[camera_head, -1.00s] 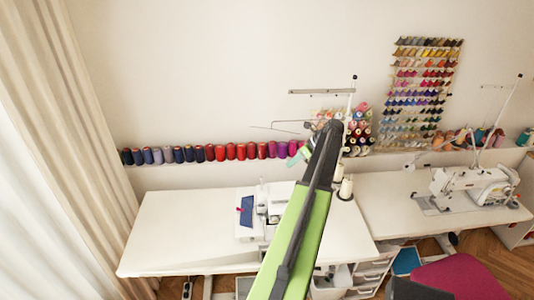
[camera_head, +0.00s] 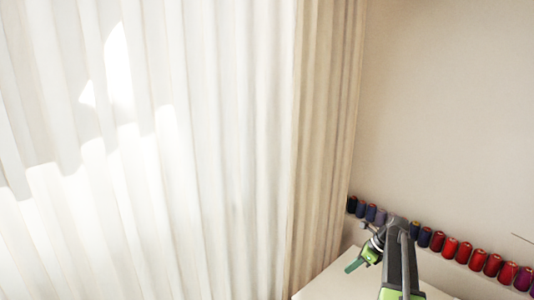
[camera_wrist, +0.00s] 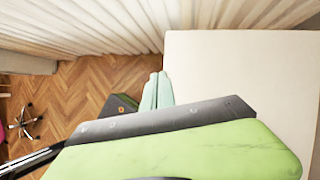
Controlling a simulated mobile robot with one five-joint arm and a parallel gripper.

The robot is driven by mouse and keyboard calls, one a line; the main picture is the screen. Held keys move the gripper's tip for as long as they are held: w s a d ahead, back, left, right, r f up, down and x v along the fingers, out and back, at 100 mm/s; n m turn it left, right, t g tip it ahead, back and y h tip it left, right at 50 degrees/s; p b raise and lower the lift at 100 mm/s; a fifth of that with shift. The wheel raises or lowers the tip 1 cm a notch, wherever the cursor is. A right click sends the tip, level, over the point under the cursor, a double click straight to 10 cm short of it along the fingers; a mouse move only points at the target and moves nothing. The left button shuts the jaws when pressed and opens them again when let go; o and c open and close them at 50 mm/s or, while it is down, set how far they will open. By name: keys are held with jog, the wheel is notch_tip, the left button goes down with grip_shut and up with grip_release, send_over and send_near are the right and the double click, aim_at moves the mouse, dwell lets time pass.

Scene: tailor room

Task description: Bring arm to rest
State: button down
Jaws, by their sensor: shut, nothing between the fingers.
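My gripper (camera_head: 356,263) shows at the lower right of the head view, at the end of my green and dark grey arm. It hangs over or close to the corner of the white table; the exact height cannot be told. In the wrist view the two pale green fingers of my gripper (camera_wrist: 157,88) lie side by side, closed together, with nothing between them. They point past the edge of the white table (camera_wrist: 240,65), with wooden floor to their left. Part of the wrist view is covered by my own green arm link.
White sheer curtains (camera_head: 190,150) and a beige drape (camera_head: 325,140) fill the left of the head view. A row of thread spools (camera_head: 450,247) runs along the wall at right. In the wrist view, wooden floor (camera_wrist: 90,85) is open, with a wheeled chair base (camera_wrist: 27,122) at far left.

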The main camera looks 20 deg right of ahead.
jog(key=a+f+n+g+h+b, duration=0.15)
jog(key=a+f+n, duration=0.3)
jog(key=a, duration=0.95)
jog(key=a+f+n+g+b, duration=0.1)
jog(key=a+f+n+b, duration=0.3)
jog(key=a, duration=1)
jog(key=s+a+f+n+g+h, duration=0.1)
jog(key=s+a+f+n+h, duration=0.1)
jog(key=s+a+n, duration=0.55)
jog(key=shift+s+d+n+h+b, duration=0.1)
jog(key=shift+s+d+n+h, duration=0.25)
jog(key=shift+n, duration=1.6)
jog(key=shift+s+d+n+h+b, duration=0.1)
jog(key=shift+s+d+n+h, duration=0.2)
jog(key=shift+n, duration=1.6)
jog(key=shift+s+d+n+h+b, duration=0.15)
jog(key=shift+s+d+n, duration=0.25)
jog(key=shift+n, duration=1.55)
